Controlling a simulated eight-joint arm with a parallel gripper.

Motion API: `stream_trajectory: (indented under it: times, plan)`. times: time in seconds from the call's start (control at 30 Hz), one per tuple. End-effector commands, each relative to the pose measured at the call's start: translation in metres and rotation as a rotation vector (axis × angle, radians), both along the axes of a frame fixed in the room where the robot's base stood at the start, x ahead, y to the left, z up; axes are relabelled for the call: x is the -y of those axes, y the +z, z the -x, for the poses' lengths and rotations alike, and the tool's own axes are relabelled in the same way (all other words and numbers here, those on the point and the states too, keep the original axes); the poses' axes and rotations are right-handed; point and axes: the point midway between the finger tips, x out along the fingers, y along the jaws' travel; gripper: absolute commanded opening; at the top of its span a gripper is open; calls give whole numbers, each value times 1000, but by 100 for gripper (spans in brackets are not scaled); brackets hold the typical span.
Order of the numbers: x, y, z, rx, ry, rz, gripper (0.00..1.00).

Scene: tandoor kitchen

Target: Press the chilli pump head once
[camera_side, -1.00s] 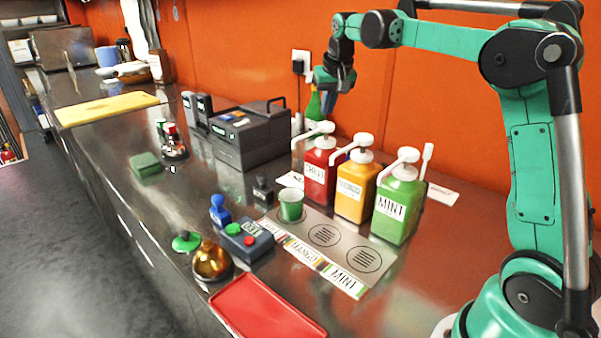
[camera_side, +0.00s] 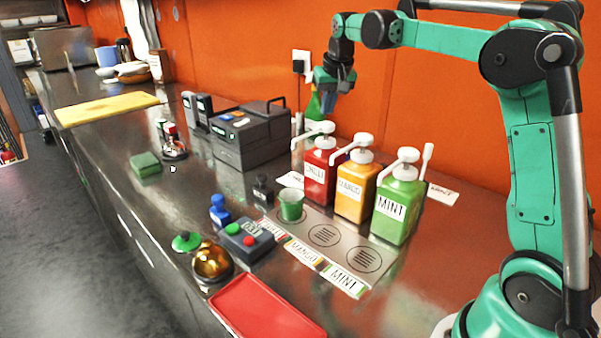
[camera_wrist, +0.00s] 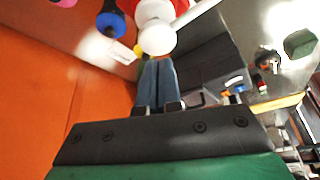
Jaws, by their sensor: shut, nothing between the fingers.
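The red chilli bottle (camera_side: 320,173) stands at the left of a row of three pump bottles. Its white pump head (camera_side: 326,127) is up, with the spout pointing left over the green cup (camera_side: 291,205). My gripper (camera_side: 328,113) is shut and empty, pointing down just above and behind this pump head. In the wrist view the closed fingers (camera_wrist: 157,64) end close to a round white pump head (camera_wrist: 157,38). I cannot tell whether they touch it. The cup stands on the left end of the label mat (camera_side: 325,254).
The orange mango bottle (camera_side: 355,190) and the green mint bottle (camera_side: 397,209) stand close to the right of the chilli bottle. A dark grey machine (camera_side: 250,136) is to the left. A red tray (camera_side: 266,310) lies in front. The orange wall (camera_side: 400,105) is behind.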

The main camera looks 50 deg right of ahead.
Motion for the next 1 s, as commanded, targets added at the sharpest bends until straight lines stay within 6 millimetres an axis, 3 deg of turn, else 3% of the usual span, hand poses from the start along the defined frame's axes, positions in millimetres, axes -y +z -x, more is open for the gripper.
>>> stream_trajectory:
  times: [0.4,1.0]
  plan:
    - [0,-20,0,0,0,0,0]
    - [0,-31,0,0,0,0,0]
